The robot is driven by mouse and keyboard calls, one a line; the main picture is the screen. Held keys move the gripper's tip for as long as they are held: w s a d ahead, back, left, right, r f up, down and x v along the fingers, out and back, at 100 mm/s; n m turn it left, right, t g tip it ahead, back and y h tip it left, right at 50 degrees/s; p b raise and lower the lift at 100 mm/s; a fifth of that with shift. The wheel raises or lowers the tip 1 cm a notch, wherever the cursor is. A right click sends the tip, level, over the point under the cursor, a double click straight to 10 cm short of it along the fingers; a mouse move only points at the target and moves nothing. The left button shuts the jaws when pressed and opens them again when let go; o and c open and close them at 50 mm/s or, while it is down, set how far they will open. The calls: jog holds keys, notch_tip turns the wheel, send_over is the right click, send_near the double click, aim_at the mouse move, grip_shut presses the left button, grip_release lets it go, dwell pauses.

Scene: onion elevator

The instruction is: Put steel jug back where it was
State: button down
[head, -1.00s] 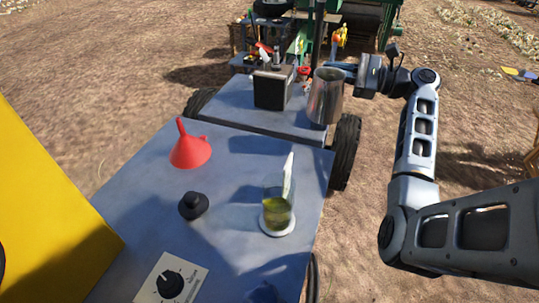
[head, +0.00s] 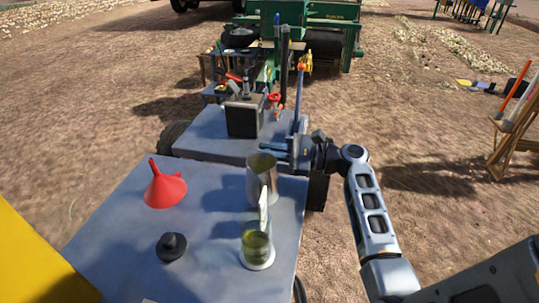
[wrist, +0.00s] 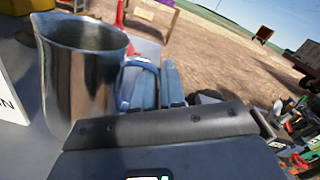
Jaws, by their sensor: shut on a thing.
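The steel jug (head: 261,178) is upright at the far right part of the near blue-grey table top (head: 110,215), behind a glass of yellow-green liquid (head: 256,243). I cannot tell whether its base touches the surface. My gripper (head: 276,152) reaches in from the right and is shut on the jug at its far right side. In the wrist view the shiny jug (wrist: 82,75) fills the left, with its handle side at my blue-grey fingers (wrist: 150,85). The jug's lower part is partly hidden by the glass's white strip.
A red funnel (head: 165,188) and a black knob-like object (head: 172,247) stand on the near table, left of the jug. A dark box of tools (head: 244,117) stands on the far table top.

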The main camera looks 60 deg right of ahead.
jog(key=shift+f, duration=0.75)
jog(key=shift+f, duration=0.1)
jog(key=c, duration=1.2)
grip_release()
jog(key=b+v, duration=0.1)
jog(key=v, duration=1.1)
